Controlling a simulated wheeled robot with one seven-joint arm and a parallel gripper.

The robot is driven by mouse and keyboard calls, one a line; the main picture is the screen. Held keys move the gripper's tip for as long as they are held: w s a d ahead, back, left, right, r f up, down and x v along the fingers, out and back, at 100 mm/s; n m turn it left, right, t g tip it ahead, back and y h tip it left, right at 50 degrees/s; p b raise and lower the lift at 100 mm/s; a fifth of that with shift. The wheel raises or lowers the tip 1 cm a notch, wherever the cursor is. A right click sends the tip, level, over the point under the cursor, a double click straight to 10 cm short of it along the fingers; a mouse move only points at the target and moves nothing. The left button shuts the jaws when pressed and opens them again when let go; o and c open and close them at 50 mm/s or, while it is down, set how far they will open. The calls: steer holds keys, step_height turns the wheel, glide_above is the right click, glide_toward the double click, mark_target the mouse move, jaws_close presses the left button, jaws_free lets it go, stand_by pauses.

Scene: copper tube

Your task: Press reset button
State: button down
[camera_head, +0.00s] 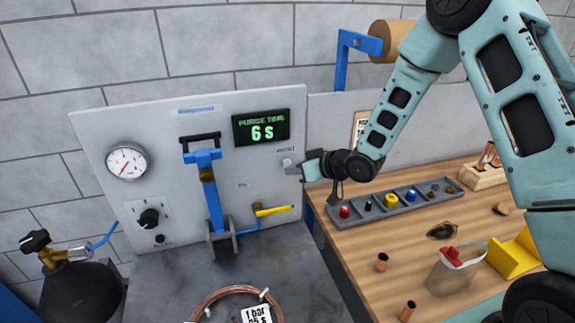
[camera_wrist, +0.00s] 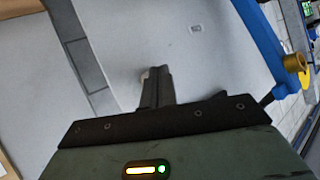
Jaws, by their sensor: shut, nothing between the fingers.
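The grey panel (camera_head: 90,135) stands upright at the back and carries a small pale round button (camera_head: 287,162) under a tiny label, below the green display (camera_head: 261,128) reading "PURGE TIME 6 s". My gripper (camera_head: 301,167) is shut and empty, its fingertips at the panel's right edge, right beside the button. I cannot tell whether they touch it. In the wrist view, the shut fingers (camera_wrist: 156,84) point at the panel face, and a pale round shape (camera_wrist: 145,75), probably the button, shows partly behind their tips.
The panel also carries a gauge (camera_head: 126,161), a black knob (camera_head: 149,218) and a blue lever (camera_head: 211,195) with a yellow handle (camera_head: 272,210) nearby. A coiled copper tube (camera_head: 205,302) lies below. A parts tray (camera_head: 378,209) sits on the wooden bench (camera_head: 340,255) under my arm.

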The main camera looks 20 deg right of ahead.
steer(key=shift+w, duration=0.15)
steer(key=shift+w, duration=0.25)
steer(key=shift+w, duration=0.55)
stand_by(0.8)
steer(key=shift+s, duration=0.95)
steer(key=s+b, duration=0.1)
steer(key=s, duration=0.4)
stand_by(0.4)
steer(key=shift+b, duration=0.3)
